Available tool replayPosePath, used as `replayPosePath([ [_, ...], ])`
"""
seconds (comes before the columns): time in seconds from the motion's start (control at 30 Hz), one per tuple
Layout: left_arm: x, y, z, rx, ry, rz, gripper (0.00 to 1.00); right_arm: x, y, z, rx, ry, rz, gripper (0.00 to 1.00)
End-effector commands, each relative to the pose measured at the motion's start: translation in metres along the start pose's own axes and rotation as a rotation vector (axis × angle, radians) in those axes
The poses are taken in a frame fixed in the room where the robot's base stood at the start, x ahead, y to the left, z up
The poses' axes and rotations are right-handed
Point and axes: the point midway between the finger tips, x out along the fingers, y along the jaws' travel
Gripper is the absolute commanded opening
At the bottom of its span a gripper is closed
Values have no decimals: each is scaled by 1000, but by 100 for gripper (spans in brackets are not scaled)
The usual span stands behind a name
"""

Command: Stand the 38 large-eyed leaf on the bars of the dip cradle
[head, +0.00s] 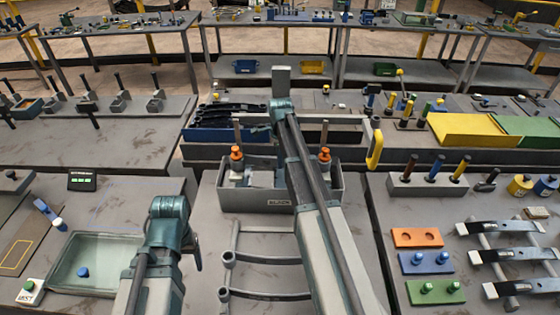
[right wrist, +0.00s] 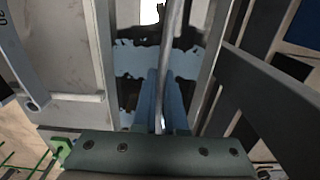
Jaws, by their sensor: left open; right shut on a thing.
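My right gripper (right wrist: 163,92) is shut on a thin grey strip (right wrist: 172,35), seen edge-on between its blue fingers in the right wrist view; its size mark and eyes cannot be read.
A grey box with orange-topped posts (head: 256,200) stands behind the bars. Black strips (head: 232,109) lie on a blue rack further back. A shallow tray (head: 90,236) is at left.

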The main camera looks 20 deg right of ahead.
Motion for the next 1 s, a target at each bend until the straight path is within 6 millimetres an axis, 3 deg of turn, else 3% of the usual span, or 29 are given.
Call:
replayPosePath([
  [0.1, 2, 0, 0, 0, 0, 0, 75, 2, 0, 0, 0, 0, 0, 0],
  [0.13, 2, 0, 0, 0, 0, 0, 75, 2, 0, 0, 0, 0, 0, 13],
  [0.3, 1, 0, 0, 0, 0, 0, 75, 1, 0, 0, 0, 0, 0, 44],
  [0.53, 2, 0, 0, 0, 0, 0, 75, 2, 0, 0, 0, 0, 0, 46],
  [0.7, 2, 0, 0, 0, 0, 0, 75, 2, 0, 0, 0, 0, 0, 74],
  [1.0, 1, 0, 0, 2, 0, 0, 75, 1, 0, 0, 0, 0, 0, 74],
])
